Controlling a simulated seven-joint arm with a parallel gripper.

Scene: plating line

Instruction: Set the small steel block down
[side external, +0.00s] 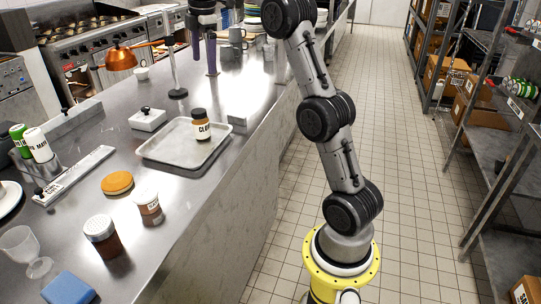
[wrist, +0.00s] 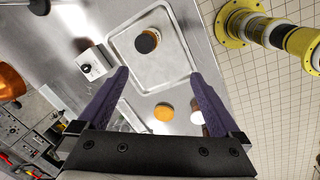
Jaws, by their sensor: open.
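A small grey block (side external: 237,121), seemingly the steel block, lies on the steel counter just beyond the right end of the tray in the side view. I cannot make it out in the wrist view. My gripper (side external: 204,68) is above the counter at the top of the side view, fingers pointing down. In the wrist view its two purple fingers (wrist: 163,80) are spread apart with nothing held between them. The shallow tray (side external: 160,151) holds a dark-lidded jar (side external: 201,125); the jar also shows from above in the wrist view (wrist: 147,41).
A white box with a black knob (side external: 148,120) sits left of the tray. An orange disc (side external: 117,183), two jars (side external: 103,238), a glass (side external: 25,248) and a blue sponge (side external: 67,288) stand nearer. A slim stand (side external: 175,75) rises behind the tray.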

